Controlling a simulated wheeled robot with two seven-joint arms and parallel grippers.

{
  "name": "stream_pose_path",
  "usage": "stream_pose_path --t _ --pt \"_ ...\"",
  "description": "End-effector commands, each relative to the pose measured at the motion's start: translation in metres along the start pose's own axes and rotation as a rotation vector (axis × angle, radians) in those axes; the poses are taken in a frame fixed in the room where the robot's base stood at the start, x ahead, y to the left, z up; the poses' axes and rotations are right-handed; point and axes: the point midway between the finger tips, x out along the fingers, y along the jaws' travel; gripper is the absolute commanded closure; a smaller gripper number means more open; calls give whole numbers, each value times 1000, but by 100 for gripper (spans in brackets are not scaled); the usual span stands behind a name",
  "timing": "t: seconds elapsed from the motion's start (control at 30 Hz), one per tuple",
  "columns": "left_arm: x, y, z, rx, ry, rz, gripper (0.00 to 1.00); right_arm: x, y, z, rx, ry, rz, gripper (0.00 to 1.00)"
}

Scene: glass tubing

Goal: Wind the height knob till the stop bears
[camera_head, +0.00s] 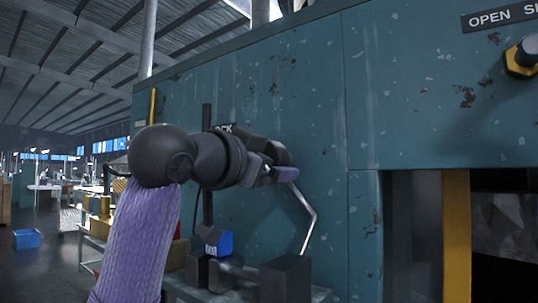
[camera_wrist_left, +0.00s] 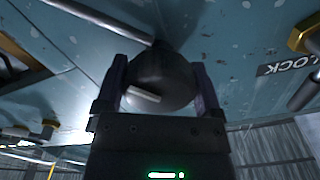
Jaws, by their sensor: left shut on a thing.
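My left gripper (camera_head: 280,170) is at the teal panel (camera_head: 390,95) of a large machine, with its arm coming in from the left. In the left wrist view its two purple-padded fingers (camera_wrist_left: 159,88) stand on either side of a dark round knob (camera_wrist_left: 160,70) and are shut on it. A short pale bar shows on the knob's near side. In the head view the gripper mostly hides the knob. No stop can be made out clearly. My right gripper is not in view.
A bent metal rod (camera_head: 313,225) runs down the panel below the gripper. Dark blocks (camera_head: 285,278) and a blue piece (camera_head: 222,243) sit below. At right are an open bay with a yellow post (camera_head: 456,235) and a black-and-yellow knob (camera_head: 523,57) beside an "OPEN" label.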

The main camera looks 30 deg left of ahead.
Motion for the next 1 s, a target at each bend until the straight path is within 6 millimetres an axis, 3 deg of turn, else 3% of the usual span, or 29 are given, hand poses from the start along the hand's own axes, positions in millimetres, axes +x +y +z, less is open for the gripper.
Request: stream_pose_path --t 0.4,0.97,1.0 --pt "0 -1 -2 197 3 -1 72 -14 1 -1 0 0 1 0" --pt "0 -1 -1 231 3 -2 72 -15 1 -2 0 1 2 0" --pt "0 -1 -1 231 3 -2 11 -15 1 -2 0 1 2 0"
